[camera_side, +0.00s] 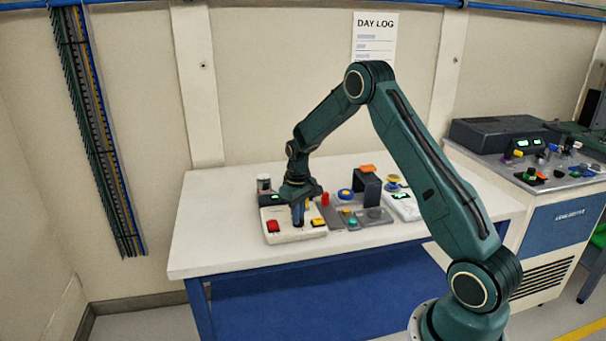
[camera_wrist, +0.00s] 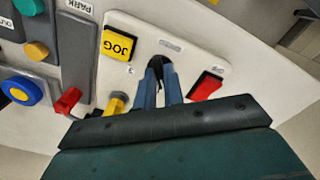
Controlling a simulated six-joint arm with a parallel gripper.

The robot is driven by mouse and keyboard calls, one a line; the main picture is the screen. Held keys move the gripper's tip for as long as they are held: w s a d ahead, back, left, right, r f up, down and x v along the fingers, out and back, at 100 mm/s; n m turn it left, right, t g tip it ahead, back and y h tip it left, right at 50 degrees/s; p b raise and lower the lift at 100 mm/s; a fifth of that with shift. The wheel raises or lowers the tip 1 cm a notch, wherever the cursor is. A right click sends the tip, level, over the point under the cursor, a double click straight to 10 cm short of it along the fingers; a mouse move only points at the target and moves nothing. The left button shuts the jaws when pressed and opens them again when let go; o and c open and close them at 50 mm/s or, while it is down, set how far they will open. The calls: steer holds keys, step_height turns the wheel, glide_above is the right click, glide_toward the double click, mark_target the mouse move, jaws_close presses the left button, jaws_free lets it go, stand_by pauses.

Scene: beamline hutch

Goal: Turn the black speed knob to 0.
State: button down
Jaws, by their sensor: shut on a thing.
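The black speed knob (camera_wrist: 156,62) is on a white control box (camera_wrist: 190,52) in the wrist view. Only its top part shows between the blue fingertips. My gripper (camera_wrist: 158,74) is shut on the knob, one finger on each side. In the side view, my gripper (camera_side: 298,218) points down onto the white box (camera_side: 280,236) at the table's front left, and the knob is mostly hidden there. Small marks sit around the knob, but I cannot tell which one it points at.
The box also carries a yellow JOG button (camera_wrist: 117,45) and a red rocker switch (camera_wrist: 206,86). A yellow-topped part (camera_wrist: 117,103) and a red lever (camera_wrist: 67,101) stand close to my gripper. A grey panel (camera_wrist: 76,45) adjoins. The table's left part (camera_side: 215,225) is clear.

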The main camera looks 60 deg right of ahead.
steer(key=n, duration=0.4)
steer(key=shift+n, duration=0.4)
steer(key=c, duration=1.5)
jaws_free()
steer(key=shift+r, duration=0.2)
step_height(320, 180, up, 14)
steer(key=shift+f, duration=0.2)
